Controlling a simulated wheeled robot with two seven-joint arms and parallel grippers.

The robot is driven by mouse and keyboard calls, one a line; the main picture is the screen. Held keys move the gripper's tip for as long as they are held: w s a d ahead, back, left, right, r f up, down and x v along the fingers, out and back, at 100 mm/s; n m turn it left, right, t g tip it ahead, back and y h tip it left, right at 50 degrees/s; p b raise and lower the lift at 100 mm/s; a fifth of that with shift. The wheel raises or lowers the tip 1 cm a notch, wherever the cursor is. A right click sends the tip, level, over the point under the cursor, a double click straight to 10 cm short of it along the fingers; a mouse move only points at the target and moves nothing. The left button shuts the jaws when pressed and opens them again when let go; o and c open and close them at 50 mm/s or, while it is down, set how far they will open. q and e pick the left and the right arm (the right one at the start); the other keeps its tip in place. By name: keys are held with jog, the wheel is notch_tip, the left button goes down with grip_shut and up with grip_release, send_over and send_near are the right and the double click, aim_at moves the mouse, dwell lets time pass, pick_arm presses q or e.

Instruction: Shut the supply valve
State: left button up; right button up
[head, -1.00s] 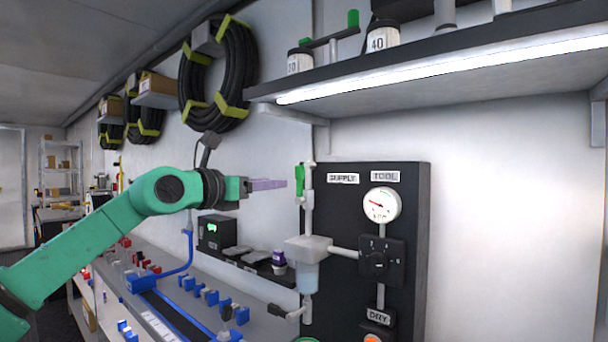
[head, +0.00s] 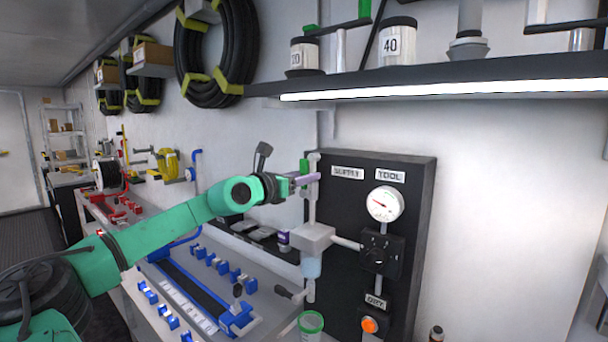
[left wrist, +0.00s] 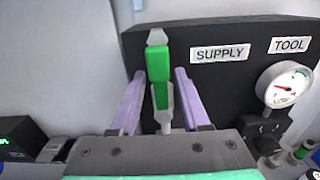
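The supply valve's green lever (left wrist: 158,68) stands upright along the white pipe, next to the SUPPLY label (left wrist: 220,53) on the black panel. In the head view the lever (head: 304,167) is partly hidden by my left gripper (head: 307,180). In the left wrist view that gripper (left wrist: 157,95) is open, with its purple fingers on either side of the lever and pipe. A gap shows on both sides; contact cannot be made out. My right gripper is not in view.
The panel holds a gauge (head: 385,203), a black knob (head: 378,252) and an orange light (head: 369,325). A lit shelf (head: 440,90) overhangs above. A bench with blue holders (head: 240,318) lies below. The wall right of the panel is bare.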

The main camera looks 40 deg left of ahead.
pick_arm(q)
grip_shut()
jog(key=shift+r, duration=0.1)
dwell(1.1)
